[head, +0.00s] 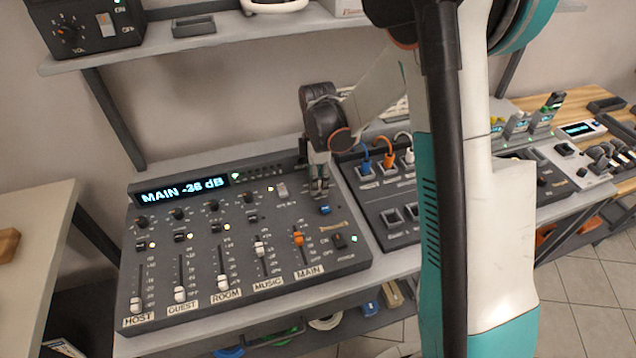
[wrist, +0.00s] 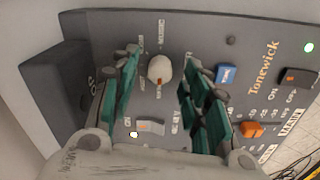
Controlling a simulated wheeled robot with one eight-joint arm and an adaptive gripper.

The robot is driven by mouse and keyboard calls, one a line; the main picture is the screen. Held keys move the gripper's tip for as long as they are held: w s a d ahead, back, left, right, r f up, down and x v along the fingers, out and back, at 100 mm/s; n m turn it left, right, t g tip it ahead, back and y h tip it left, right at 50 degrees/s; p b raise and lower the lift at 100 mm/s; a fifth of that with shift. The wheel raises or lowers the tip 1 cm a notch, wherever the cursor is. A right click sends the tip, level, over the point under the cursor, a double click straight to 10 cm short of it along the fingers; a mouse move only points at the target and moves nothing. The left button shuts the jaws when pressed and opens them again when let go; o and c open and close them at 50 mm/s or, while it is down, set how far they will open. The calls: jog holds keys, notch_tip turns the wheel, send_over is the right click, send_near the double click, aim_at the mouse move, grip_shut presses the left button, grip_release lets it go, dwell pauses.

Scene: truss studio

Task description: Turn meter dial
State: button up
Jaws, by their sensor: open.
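The meter dial (wrist: 160,68) is a round cream knob with a small orange mark, on the dark face of the mixing console (head: 200,255). In the wrist view it lies between the two teal fingers of my gripper (wrist: 158,75). The fingers stand open with a gap on each side of the knob. In the head view my gripper (head: 318,188) points down over the upper right of the console and hides the dial. The console's display (head: 182,191) reads "MAIN -36 dB".
A blue button (head: 325,210) is close to my gripper, and it also shows in the wrist view (wrist: 227,74). A light switch (wrist: 150,127) sits beside the dial. An orange MAIN fader (head: 298,238) is nearer the front. A patch panel (head: 385,190) with cables adjoins on the right.

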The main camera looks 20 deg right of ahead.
jog(key=shift+f, duration=0.45)
grip_shut()
